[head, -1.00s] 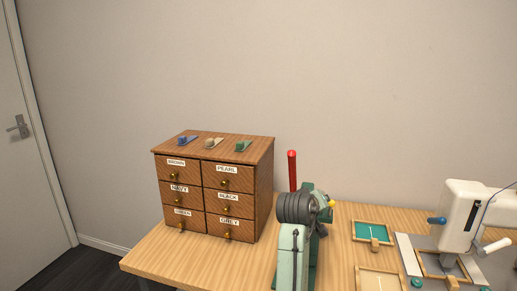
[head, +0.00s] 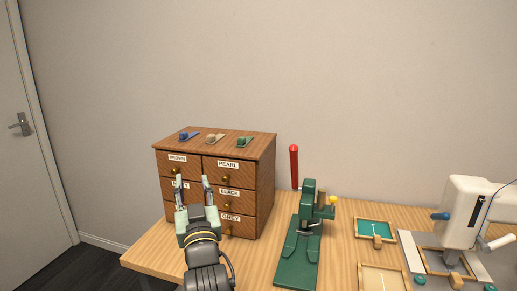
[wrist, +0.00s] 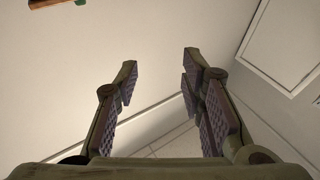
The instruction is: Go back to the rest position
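My gripper (head: 193,183) is in front of the wooden drawer cabinet (head: 265,175) in the head view, with its two fingers apart and pointing up. It hides parts of the lower drawers and some labels. In the wrist view my gripper (wrist: 154,85) is open with nothing between its fingers.
A green press (head: 297,255) with a red handle (head: 294,167) stands on the table (head: 148,257) right of my gripper. Further right are a green-lined tray (head: 374,230), a pale tray (head: 383,278) and a white machine (head: 467,215). A door (head: 25,160) is at far left.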

